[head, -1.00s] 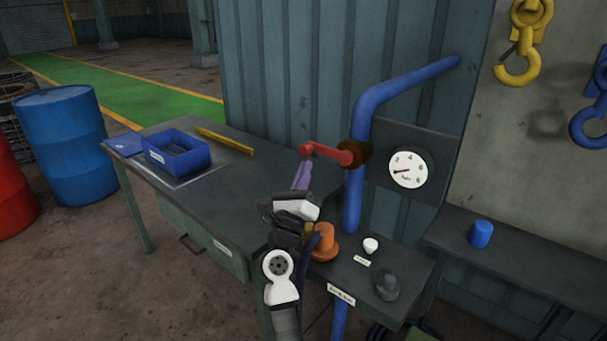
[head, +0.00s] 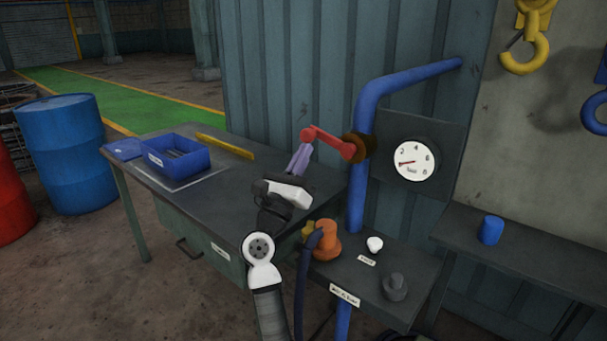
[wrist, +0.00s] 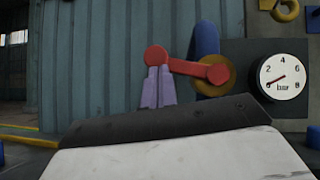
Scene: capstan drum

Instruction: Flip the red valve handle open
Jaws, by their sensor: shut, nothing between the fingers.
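The red valve handle (head: 328,142) sticks out to the left from a dark brass collar (head: 359,147) on the blue pipe (head: 355,190), with a knob at its outer end slightly higher than the collar. My gripper (head: 304,150) has its purple fingers pointing up, close together with nothing held between them. The fingertips are just below the knob, at or very near its underside; I cannot tell if they touch. In the wrist view, the handle (wrist: 187,66) shows above the fingertips (wrist: 158,72), which overlap the knob's lower edge.
A round gauge (head: 413,161) is mounted right of the pipe. Below it, a shelf holds an orange fitting (head: 326,240), a white knob (head: 374,244) and a grey knob (head: 395,287). A blue bin (head: 178,153) sits on the workbench at left; the bench middle is clear.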

